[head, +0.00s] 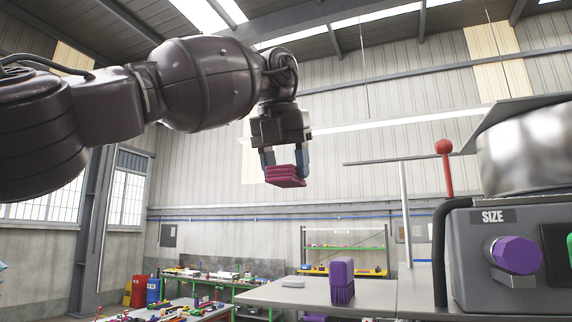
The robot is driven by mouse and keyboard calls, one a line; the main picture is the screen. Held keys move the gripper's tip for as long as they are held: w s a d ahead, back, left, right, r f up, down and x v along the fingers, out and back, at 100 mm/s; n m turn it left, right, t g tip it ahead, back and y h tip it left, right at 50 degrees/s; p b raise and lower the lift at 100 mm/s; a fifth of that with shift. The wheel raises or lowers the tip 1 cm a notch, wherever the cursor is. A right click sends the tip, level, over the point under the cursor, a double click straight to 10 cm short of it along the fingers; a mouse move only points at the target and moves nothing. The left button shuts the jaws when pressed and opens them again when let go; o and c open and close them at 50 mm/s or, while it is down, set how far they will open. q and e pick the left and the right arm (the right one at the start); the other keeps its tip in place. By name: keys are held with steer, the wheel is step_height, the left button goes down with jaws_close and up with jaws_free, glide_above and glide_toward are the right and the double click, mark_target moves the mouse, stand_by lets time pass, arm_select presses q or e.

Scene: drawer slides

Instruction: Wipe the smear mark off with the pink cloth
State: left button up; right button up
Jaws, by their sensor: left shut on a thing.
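My left gripper (285,166) is shut on the pink cloth (285,178), a folded stack with a dark pink look. It holds the cloth high in the air, above the level of the grey table top (275,296) and clear of every surface in view. The fingers press on the cloth from its left and right sides. I cannot make out a smear mark anywhere in this view. My right gripper is not in view.
A purple block-like object (342,280) stands on the table, with a small pale grey block (293,284) to its left. A grey machine (490,265) with a purple knob and red-topped lever (446,170) fills the right. Cluttered workbenches (210,280) stand behind.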

mark_target(285, 184)
arm_select(q)
steer(key=shift+f+b, duration=1.4)
steer(key=shift+f, duration=0.55)
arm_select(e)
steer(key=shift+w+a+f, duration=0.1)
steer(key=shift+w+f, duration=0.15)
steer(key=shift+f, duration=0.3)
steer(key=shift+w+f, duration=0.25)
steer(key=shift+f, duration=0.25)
arm_select(q)
steer(key=shift+f+b, duration=0.45)
steer(key=shift+f, duration=0.15)
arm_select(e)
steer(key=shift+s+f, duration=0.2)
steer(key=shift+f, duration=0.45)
arm_select(q)
steer(key=shift+s+f+b, duration=0.15)
steer(key=shift+f+b, duration=1.8)
steer(key=shift+f, duration=0.7)
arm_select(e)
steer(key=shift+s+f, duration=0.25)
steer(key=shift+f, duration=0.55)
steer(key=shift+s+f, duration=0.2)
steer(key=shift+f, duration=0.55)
arm_select(q)
steer(key=o, duration=0.9)
